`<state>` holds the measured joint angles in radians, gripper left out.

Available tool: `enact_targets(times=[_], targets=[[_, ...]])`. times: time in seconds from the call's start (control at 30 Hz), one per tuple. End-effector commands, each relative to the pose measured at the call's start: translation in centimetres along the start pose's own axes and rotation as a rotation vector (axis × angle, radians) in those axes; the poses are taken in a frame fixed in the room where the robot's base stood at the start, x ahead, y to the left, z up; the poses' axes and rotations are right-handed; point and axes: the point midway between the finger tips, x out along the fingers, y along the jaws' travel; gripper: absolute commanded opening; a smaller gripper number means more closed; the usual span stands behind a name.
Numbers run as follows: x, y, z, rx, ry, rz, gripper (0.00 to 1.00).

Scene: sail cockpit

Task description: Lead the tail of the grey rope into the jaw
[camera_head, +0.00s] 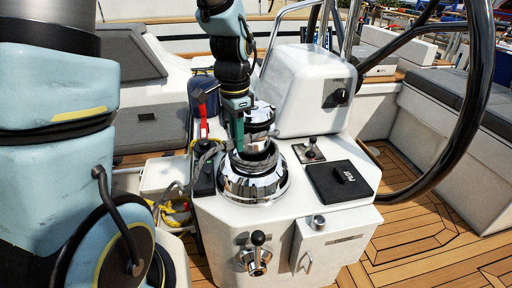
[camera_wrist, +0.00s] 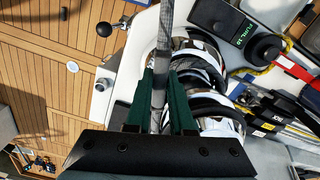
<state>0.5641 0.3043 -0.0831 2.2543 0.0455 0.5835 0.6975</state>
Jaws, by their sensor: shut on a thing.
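The chrome winch (camera_head: 253,188) stands on the white console, with grey rope (camera_head: 262,160) wrapped around its drum. Its upper ring, where the jaw (camera_head: 264,128) appears to be, is partly hidden by my fingers in the head view. My gripper (camera_head: 239,144) has green fingers pointing down at the winch's left side. In the wrist view my gripper (camera_wrist: 162,78) is shut on the grey rope (camera_wrist: 164,38), which runs up between the fingers. The winch (camera_wrist: 222,126) lies just right of the fingers there. I cannot tell whether any rope lies in the jaw.
A black hatch (camera_head: 340,182) and a small lever (camera_head: 312,150) lie right of the winch. A white pod (camera_head: 312,90) stands behind it, and the steering wheel (camera_head: 470,110) rises at right. A red-handled clutch (camera_head: 203,128) is close on the left. Yellow rope (camera_head: 178,208) hangs below it.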

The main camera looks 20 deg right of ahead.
Motion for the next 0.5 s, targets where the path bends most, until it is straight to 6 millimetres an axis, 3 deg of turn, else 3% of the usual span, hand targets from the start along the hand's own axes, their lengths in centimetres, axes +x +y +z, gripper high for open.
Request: enact_targets(times=[0.2,0.5], targets=[[-0.10,-1.11,0.98,0.126,0.000,0.001,0.00],[-0.05,-1.22,1.02,0.138,0.000,0.001,0.00]])
